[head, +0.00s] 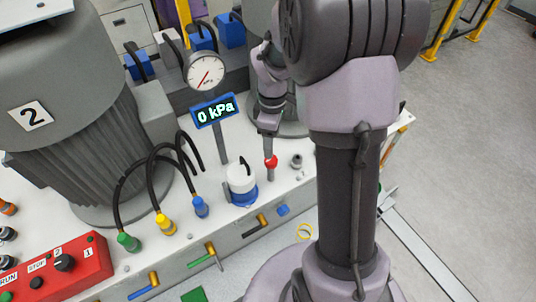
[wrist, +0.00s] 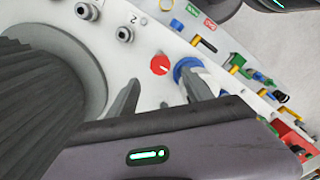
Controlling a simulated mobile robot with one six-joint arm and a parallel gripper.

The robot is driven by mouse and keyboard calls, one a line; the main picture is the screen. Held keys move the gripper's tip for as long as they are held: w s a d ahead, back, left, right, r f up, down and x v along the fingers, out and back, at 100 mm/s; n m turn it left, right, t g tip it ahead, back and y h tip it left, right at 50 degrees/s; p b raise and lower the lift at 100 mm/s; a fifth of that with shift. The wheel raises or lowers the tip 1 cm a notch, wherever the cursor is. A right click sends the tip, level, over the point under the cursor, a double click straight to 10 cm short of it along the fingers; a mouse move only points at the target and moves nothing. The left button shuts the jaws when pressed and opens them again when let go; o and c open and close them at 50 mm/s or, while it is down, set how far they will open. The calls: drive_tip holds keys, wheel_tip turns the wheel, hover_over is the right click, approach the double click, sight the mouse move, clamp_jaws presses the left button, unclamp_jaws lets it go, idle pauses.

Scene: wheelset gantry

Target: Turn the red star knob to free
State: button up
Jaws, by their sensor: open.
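The red star knob (wrist: 160,65) shows in the wrist view as a round red disc with a small white mark, on the white deck. In the head view the red knob (head: 270,161) is small, directly below my gripper (head: 268,138). In the wrist view my gripper (wrist: 161,80) is open, with one finger on each side of the line to the knob. The knob lies just past the fingertips, and I see no contact. Its star shape and the mark's meaning are too small to make out.
A white and blue socket (head: 242,187) stands left of the knob, and a grey fitting (head: 297,161) right of it. A gauge (head: 206,73) and a display (head: 214,111) reading 0 kPa stand behind. A large grey motor (head: 65,100) and black hoses (head: 153,160) are further left.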

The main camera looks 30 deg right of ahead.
sight(271, 163)
wheel_tip(271, 163, down, 8)
drive_tip(key=shift+r+b, duration=0.1)
drive_tip(key=shift+b, duration=1.05)
clamp_jaws()
